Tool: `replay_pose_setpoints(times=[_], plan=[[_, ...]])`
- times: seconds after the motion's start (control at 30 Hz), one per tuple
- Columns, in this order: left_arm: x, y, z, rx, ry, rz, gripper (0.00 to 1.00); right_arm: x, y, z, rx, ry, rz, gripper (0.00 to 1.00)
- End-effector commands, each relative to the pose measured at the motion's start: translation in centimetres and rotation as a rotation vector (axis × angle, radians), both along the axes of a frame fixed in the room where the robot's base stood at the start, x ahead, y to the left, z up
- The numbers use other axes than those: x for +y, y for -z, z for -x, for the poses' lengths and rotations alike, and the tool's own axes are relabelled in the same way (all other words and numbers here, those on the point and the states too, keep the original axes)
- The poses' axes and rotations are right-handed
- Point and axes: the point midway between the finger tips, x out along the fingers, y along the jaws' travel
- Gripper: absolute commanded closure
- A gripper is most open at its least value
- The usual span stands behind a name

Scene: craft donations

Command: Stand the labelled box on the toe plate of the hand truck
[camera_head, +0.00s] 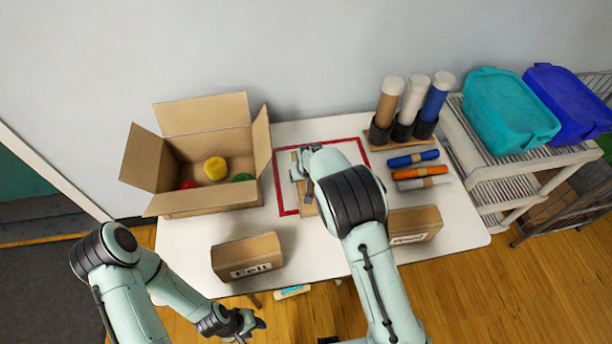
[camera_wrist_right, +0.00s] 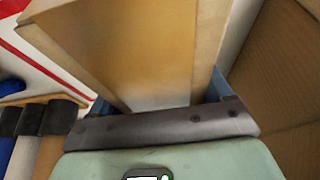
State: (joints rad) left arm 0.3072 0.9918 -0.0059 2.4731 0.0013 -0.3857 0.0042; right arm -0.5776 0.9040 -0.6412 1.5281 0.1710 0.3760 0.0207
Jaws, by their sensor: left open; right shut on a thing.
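My right gripper (camera_head: 303,172) is shut on a tan cardboard box (camera_head: 307,199) over the red square outline (camera_head: 281,205) on the table. My forearm covers much of that box, and I see no label on its visible faces. The right wrist view shows the box (camera_wrist_right: 125,45) between the fingers (camera_wrist_right: 160,112). A box labelled "Felt" (camera_head: 246,256) stands at the table's front left. Another labelled box (camera_head: 416,225) stands to the right of my right arm, its word hard to read. My left gripper (camera_head: 247,324) is open and empty, low in front of the table. I see no hand truck.
An open carton (camera_head: 213,202) with yarn balls stands at the back left. Upright rolls in a rack (camera_head: 402,130) and several lying rolls (camera_head: 420,171) are at the right. A shelf (camera_head: 545,160) bears teal (camera_head: 508,112) and blue (camera_head: 568,102) bins. White tabletop (camera_head: 184,245) shows at the left.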

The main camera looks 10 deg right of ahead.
Motion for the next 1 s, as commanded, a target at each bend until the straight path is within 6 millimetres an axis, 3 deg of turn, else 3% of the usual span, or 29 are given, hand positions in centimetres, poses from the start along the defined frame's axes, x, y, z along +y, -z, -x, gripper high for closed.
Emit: replay_pose_setpoints(times=[0.37, 0.4, 0.47, 0.77, 1.0], plan=[[0.0, 0.2, 0.2, 0.002, 0.0, 0.0, 0.57, 0.0, 0.5, -0.1, -0.004, 0.0, -0.001, 0.66], [0.0, 0.2, 0.2, 0.002, 0.0, 0.0, 0.57, 0.0, 0.6, 0.0, -0.002, 0.0, -0.001, 0.18], [0.0, 0.2, 0.2, 0.002, 0.0, 0.0, 0.57, 0.0, 0.6, -0.1, -0.002, 0.0, -0.001, 0.0], [0.0, -0.1, -0.1, -0.001, 0.001, 0.0, 0.57, 0.1, 0.0, -0.1, -0.003, 0.0, -0.001, 0.0], [0.0, 0.4, 0.4, 0.003, 0.0, 0.0, 0.57, 0.2, -3.7, 1.5, -0.006, -0.002, -0.002, 0.0]])
